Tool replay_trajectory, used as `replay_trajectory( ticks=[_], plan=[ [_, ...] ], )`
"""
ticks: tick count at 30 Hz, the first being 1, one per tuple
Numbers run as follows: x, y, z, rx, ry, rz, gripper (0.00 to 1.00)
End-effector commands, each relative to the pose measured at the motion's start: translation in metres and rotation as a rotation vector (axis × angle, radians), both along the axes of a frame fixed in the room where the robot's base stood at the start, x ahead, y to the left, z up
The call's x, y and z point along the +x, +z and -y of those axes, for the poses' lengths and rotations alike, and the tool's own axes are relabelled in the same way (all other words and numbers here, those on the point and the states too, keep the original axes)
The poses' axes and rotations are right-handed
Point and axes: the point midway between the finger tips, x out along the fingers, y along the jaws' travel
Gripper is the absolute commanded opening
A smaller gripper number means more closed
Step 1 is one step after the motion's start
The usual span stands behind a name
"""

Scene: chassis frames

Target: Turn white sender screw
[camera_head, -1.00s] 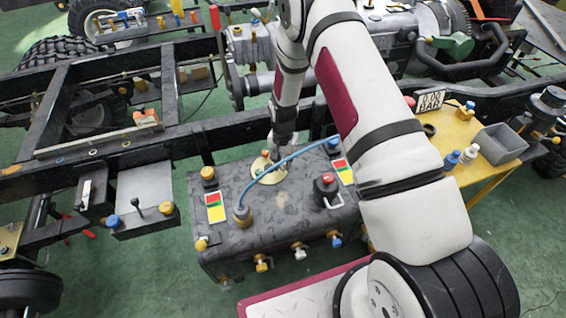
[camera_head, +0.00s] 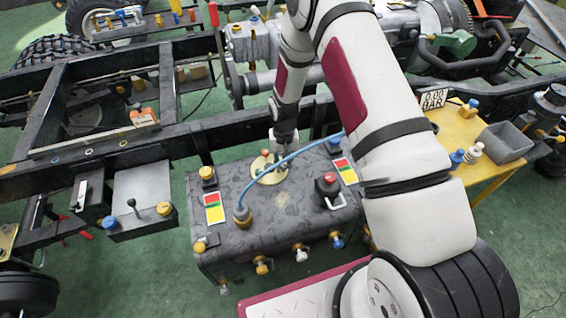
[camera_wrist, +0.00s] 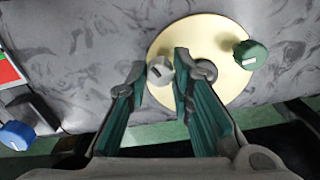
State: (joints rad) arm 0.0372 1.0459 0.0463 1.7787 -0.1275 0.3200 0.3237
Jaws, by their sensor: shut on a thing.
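The white sender screw (camera_wrist: 159,73) stands on a round cream sender plate (camera_wrist: 215,25) in the wrist view. My gripper (camera_wrist: 161,67) has one finger on each side of the screw and is shut on it. A green screw (camera_wrist: 250,55) sits on the right side of the same plate, apart from my fingers. In the head view my gripper (camera_head: 284,152) points down at the sender plate (camera_head: 266,176) on top of the dark grey tank (camera_head: 290,210). The white screw cannot be made out there.
A blue hose (camera_head: 290,158) arches over the plate from a brass fitting on the tank. A red-topped cap (camera_head: 330,180) with a white handle stands to the right. A yellow cap (camera_head: 207,174) is at the left. The black chassis frame (camera_head: 120,155) runs behind.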

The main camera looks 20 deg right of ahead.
Motion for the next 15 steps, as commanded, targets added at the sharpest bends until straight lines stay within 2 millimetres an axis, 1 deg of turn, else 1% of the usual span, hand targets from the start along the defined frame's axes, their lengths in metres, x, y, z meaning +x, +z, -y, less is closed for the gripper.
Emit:
replay_trajectory(
  ticks=[15],
  plan=[
    [0.0012, -0.0007, 0.0008, 0.0, 0.489, 0.001, 0.0]
  ],
)
